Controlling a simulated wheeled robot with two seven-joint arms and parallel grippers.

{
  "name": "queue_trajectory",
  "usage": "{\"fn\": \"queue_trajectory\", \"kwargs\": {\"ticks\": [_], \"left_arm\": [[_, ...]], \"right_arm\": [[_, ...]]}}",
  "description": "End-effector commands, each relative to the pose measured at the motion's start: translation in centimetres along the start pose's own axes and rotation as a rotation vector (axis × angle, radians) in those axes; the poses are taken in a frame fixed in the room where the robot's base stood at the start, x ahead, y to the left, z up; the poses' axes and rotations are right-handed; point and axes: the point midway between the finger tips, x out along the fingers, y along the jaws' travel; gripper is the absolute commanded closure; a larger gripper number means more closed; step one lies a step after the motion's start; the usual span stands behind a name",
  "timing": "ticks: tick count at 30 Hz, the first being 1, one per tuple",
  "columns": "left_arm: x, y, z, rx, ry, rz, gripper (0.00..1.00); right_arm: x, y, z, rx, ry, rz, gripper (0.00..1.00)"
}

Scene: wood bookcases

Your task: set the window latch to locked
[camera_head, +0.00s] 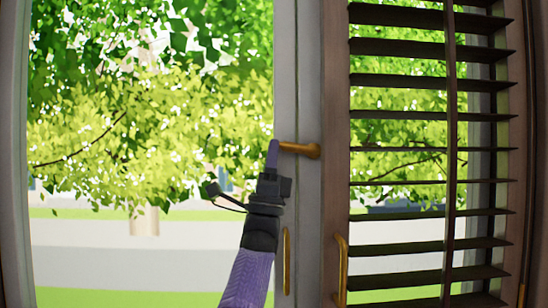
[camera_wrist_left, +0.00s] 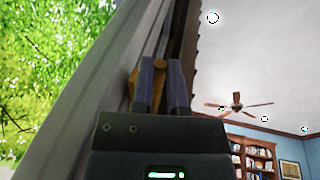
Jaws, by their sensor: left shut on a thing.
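The window latch (camera_head: 303,149) is a brass handle on the grey window frame. It lies about level, with its thick end at the right and its other end at my left gripper (camera_head: 272,152). My left gripper comes up from below with its purple fingers at the left end of the latch. In the left wrist view the brass latch (camera_wrist_left: 159,80) sits between the two fingers of the left gripper (camera_wrist_left: 162,75), which are shut on it. The fingers hide part of the latch. My right gripper is not in view.
A dark slatted shutter (camera_head: 400,82) in a brown frame stands right of the window. Brass pulls are on the window frame (camera_head: 286,262) and the shutter frame (camera_head: 341,270). The left wrist view also shows a ceiling fan (camera_wrist_left: 237,105) and a bookcase (camera_wrist_left: 258,158) far off.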

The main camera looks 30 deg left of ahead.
Motion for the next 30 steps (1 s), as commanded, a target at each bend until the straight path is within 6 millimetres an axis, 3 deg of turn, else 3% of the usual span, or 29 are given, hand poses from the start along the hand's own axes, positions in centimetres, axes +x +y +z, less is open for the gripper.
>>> {"fn": "queue_trajectory", "kwargs": {"ticks": [18, 19, 21, 30], "left_arm": [[-0.31, 0.07, -0.06, -0.008, -0.038, 0.0, 1.0], [-0.31, 0.07, -0.06, -0.008, -0.038, 0.0, 0.8], [-0.31, 0.07, -0.06, -0.008, -0.038, 0.0, 0.67], [-0.48, 0.07, -0.08, -0.007, -0.038, -0.001, 0.67]], "right_arm": [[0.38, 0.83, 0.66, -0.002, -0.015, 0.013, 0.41], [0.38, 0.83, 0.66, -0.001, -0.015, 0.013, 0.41], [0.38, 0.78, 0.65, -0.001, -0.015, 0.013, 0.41], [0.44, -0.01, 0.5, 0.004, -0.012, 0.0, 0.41]]}}
